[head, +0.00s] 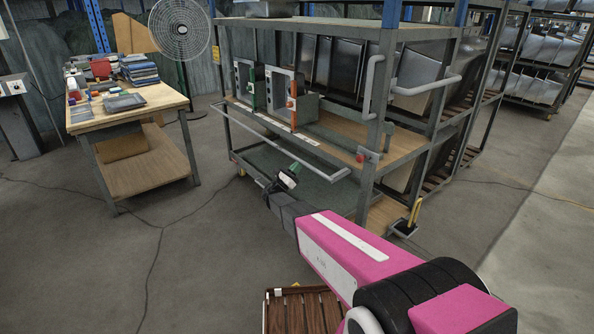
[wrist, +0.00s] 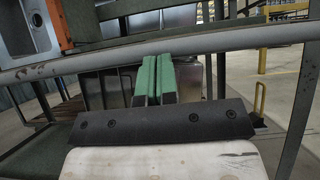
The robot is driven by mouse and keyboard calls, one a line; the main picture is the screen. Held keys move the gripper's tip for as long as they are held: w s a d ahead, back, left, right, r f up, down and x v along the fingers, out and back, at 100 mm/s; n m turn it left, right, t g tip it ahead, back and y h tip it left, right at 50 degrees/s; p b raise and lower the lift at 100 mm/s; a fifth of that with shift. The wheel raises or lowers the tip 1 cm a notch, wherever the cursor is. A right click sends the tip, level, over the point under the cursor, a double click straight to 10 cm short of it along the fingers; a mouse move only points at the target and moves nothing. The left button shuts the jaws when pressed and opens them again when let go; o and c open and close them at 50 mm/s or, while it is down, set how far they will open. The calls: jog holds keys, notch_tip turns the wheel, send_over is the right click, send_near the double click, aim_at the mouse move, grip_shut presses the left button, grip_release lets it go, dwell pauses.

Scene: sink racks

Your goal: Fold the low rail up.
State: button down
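The low rail (head: 262,134) is a long grey bar across the front of the metal rack, below the wooden shelf's edge. It sticks out from the rack and hangs at about the height of my gripper. In the wrist view the rail (wrist: 225,40) crosses the whole picture, tilted, just beyond my fingertips. My gripper (head: 291,172) is close to the rail's right half, with its green fingers (wrist: 154,62) pointing towards it. The fingers are together with nothing seen between them. I cannot tell whether the tips touch the rail.
Grey units with green and orange handles (head: 286,92) stand on the rack's shelf (head: 340,126). A vertical post (head: 372,130) carries a grey handle at the right. A wooden workbench (head: 128,108) stands left; a slatted wooden piece (head: 300,310) lies below my arm. The floor between is clear.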

jog(key=w+d+r+g+y, duration=0.2)
jog(key=d+r+g+y, duration=0.2)
jog(key=r+y, duration=0.3)
jog(key=w+d+r+g+y, duration=0.3)
jog(key=r+g+y, duration=0.2)
jog(key=r+y, duration=0.2)
jog(key=shift+d+r+g, duration=0.3)
jog(key=shift+d+r, duration=0.1)
jog(key=shift+r, duration=0.35)
jog(key=shift+w, duration=0.15)
dwell(0.4)
